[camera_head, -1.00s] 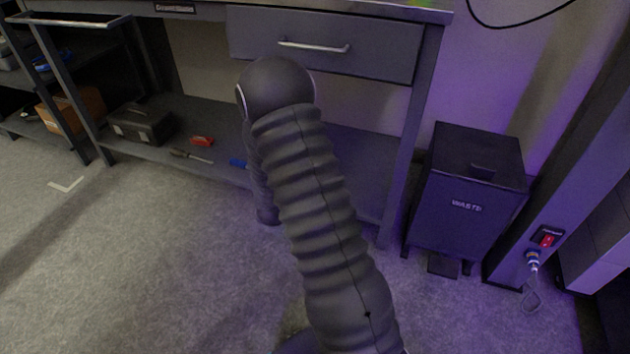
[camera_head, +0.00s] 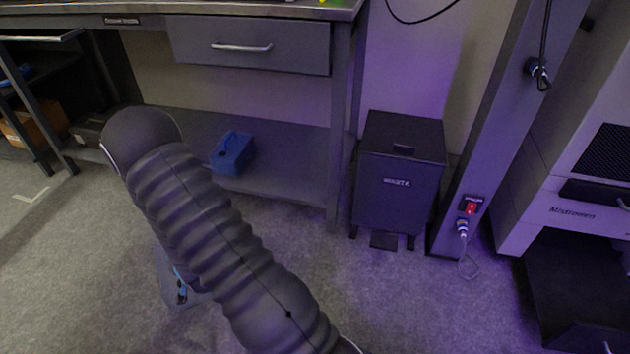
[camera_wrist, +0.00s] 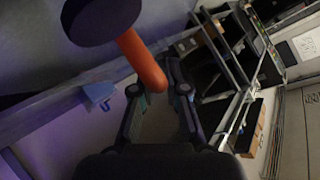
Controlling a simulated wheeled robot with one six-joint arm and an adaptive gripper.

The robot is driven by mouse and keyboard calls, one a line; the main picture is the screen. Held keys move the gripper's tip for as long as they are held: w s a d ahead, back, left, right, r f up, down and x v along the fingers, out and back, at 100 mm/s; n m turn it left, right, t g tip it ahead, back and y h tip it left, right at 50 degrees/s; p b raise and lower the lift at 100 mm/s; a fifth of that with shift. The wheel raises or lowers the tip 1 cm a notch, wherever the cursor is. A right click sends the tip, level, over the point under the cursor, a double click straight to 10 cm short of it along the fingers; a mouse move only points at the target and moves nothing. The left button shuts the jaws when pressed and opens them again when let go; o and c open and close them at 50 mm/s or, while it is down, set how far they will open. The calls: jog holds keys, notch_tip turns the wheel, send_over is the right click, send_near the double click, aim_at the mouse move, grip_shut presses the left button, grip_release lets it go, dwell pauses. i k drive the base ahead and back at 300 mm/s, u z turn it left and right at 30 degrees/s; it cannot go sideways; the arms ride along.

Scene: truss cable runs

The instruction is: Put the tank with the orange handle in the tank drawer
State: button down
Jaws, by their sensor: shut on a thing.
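In the wrist view my gripper (camera_wrist: 159,90) is closed around the end of an orange handle (camera_wrist: 143,62). The handle joins a dark round body (camera_wrist: 101,18), the tank, at the top left of that view. No drawer is clearly marked as the tank drawer. A grey machine labelled "Mistrowen" (camera_head: 572,214) stands at the right edge, with a dark handle and a dark opening below.
A workbench with a shut drawer (camera_head: 250,46) stands at the back, with a blue box (camera_head: 232,154) on its lower shelf. A black waste bin (camera_head: 398,180) and a grey post (camera_head: 490,130) with a cable stand between bench and machine.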

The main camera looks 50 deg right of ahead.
aim_at(587, 293)
jog(key=u, duration=0.9)
jog(key=k, duration=1.1)
jog(key=u, duration=0.25)
jog(key=k, duration=1.35)
jog(key=z, duration=1.1)
jog(key=k, duration=0.45)
jog(key=z, duration=0.45)
